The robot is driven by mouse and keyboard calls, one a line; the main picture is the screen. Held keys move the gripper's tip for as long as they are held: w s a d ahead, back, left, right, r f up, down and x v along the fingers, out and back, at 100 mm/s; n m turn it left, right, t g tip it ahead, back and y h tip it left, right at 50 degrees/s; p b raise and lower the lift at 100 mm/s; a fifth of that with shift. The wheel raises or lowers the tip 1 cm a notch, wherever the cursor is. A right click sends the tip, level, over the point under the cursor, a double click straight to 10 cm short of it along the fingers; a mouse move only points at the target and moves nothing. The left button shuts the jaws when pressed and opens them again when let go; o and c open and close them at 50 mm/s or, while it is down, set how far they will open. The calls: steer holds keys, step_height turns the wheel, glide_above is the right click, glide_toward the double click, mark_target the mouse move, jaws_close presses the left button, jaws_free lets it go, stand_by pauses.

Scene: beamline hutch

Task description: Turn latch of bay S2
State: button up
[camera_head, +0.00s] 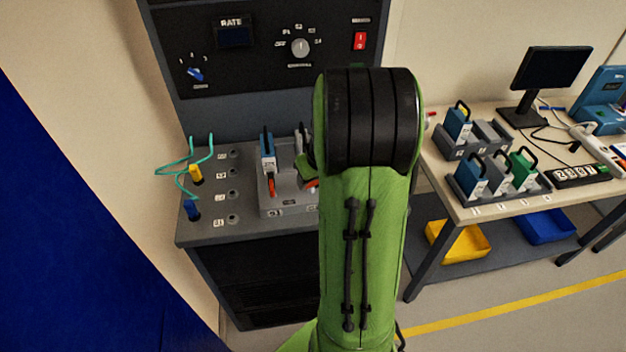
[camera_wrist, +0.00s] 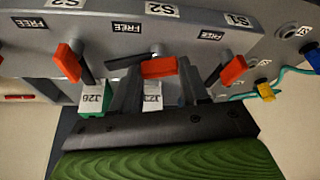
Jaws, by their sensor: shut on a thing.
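In the wrist view, turned upside down, a grey dock (camera_wrist: 195,38) carries three red-tipped latches side by side. The middle latch (camera_wrist: 160,67), at the bay I read as S2, has its red tip between the two dark fingers of my gripper (camera_wrist: 158,72). My gripper is shut on this tip. The left latch (camera_wrist: 68,55) and right latch (camera_wrist: 233,68) stand apart from the fingers, slanted. In the head view the dock (camera_head: 285,208) sits on the bench, with a red latch (camera_head: 271,185) showing; my arm hides most of the gripper and the dock's right side.
A blue module (camera_head: 267,150) stands in the dock. Sockets and teal cables (camera_head: 185,165) lie to its left. A control panel (camera_head: 260,45) rises behind. At right, a table (camera_head: 462,210) holds modules in trays and a monitor (camera_head: 545,68). The displays above the bays read FREE.

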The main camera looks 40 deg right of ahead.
steer(key=shift+m+h+b, duration=0.3)
steer(key=shift+m+h, duration=0.3)
steer(key=shift+m, duration=1)
steer(key=shift+g, duration=0.4)
steer(key=o, duration=1.1)
steer(key=shift+c, duration=0.2)
steer(key=p+v, duration=0.3)
steer(key=v, duration=1.2)
steer(key=shift+s+a+r+p, duration=0.2)
steer(key=shift+r+p, duration=0.15)
steer(key=shift+p, duration=0.05)
